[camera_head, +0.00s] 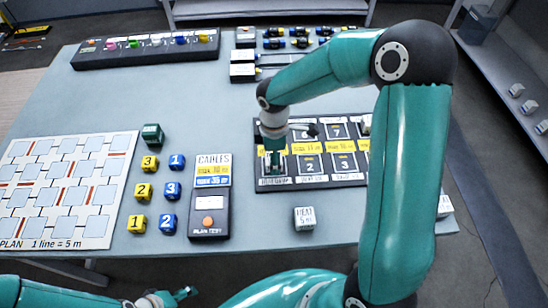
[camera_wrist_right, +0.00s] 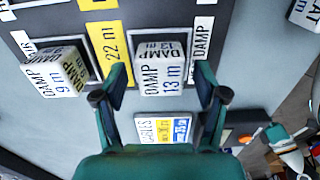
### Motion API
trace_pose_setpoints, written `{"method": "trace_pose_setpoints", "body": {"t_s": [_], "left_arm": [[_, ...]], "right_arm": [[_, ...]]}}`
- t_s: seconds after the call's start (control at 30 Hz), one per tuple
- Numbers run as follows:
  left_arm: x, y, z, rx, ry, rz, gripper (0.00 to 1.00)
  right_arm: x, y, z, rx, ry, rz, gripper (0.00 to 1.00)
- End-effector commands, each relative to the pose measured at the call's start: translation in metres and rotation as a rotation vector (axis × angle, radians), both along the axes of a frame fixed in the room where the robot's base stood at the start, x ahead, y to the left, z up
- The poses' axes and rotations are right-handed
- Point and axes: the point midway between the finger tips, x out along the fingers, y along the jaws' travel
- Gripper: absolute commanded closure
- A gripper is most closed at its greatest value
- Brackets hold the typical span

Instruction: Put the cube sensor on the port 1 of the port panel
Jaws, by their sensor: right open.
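The dark port panel (camera_head: 262,186) lies on the table, with numbered ports and yellow labels. My right gripper (camera_head: 275,160) is open over the panel's left port, whose number is hidden. In the right wrist view, the right gripper's fingers (camera_wrist_right: 162,88) stand on both sides of a white cube sensor marked DAMP 13 m (camera_wrist_right: 160,68). Whether they touch it is unclear. A second cube, DAMP 9 m (camera_wrist_right: 58,75), sits tilted in view at another port. A white HEAT 5 m cube (camera_head: 304,218) stands on the table in front of the panel. My left gripper (camera_head: 187,292) is low at the front edge, its opening unclear.
The cable tester (camera_head: 208,222), yellow and blue numbered cubes, a dark green block (camera_head: 152,134) and the plan sheet (camera_head: 112,190) lie left of the panel. A connector rack (camera_head: 150,48) is at the back. My right arm covers the panel's right side. The table's middle is clear.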

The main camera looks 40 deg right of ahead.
Motion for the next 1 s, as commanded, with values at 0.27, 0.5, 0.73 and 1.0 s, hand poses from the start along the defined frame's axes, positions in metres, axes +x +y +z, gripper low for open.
{"method": "trace_pose_setpoints", "body": {"t_s": [0.27,0.5,0.73,1.0], "left_arm": [[0.000,0.000,0.001,0.000,0.000,0.000,0.28],[0.000,0.000,0.002,0.000,0.000,0.000,0.28],[0.000,0.000,0.003,0.000,0.000,0.000,0.28],[0.000,0.000,0.003,0.000,0.000,0.000,0.28]], "right_arm": [[0.001,0.000,0.054,0.001,-0.008,0.001,0.28],[0.001,0.000,0.096,0.000,-0.005,0.001,0.28],[0.000,0.000,0.111,0.001,-0.002,0.001,0.28],[0.000,0.000,0.111,0.001,-0.001,0.001,0.28]]}}
